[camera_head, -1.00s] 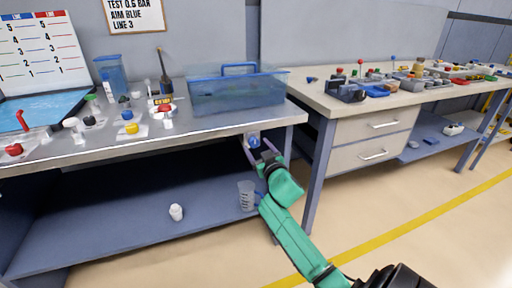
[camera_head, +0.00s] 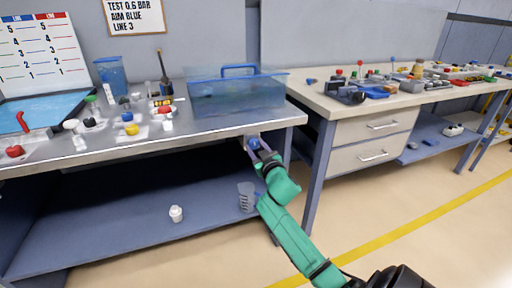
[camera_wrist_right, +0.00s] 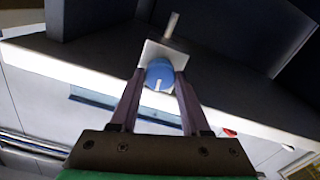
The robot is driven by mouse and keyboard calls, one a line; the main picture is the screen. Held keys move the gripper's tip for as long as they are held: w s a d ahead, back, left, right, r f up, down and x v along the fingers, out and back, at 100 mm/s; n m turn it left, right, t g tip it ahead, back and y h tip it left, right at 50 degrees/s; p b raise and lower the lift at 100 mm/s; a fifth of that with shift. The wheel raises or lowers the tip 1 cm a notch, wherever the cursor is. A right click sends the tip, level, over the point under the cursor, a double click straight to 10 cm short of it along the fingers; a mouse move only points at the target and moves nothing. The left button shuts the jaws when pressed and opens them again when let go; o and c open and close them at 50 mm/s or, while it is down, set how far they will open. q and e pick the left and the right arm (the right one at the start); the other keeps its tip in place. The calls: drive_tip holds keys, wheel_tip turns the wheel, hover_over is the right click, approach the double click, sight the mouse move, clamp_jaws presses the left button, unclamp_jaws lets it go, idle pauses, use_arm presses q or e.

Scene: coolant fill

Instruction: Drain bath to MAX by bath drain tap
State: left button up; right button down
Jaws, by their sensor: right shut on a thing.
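The bath (camera_head: 235,98) is a clear blue tank with a blue handle on top, on the right end of the steel bench. The blue round knob of the drain tap (camera_head: 254,143) is at the bench's front edge below the bath. In the right wrist view the knob (camera_wrist_right: 159,71) shows on a pale square plate, its white mark pointing down in the picture. My right gripper (camera_head: 257,149) is shut on the knob, one finger at each side (camera_wrist_right: 160,84). The water level and MAX mark are too faint to read. My left gripper is not in view.
A clear measuring cup (camera_head: 246,197) stands on the lower shelf below the tap, beside my right forearm. A table leg (camera_head: 318,180) is close right of my arm.

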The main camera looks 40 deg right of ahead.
drive_tip(key=shift+n, duration=0.6)
drive_tip(key=shift+n+p, duration=0.35)
drive_tip(key=shift+n, duration=0.95)
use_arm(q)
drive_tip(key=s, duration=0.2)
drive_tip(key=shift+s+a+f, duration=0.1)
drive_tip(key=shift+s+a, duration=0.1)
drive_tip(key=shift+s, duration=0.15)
use_arm(e)
drive_tip(key=shift+n, duration=0.6)
drive_tip(key=shift+c, duration=1.9)
unclamp_jaws()
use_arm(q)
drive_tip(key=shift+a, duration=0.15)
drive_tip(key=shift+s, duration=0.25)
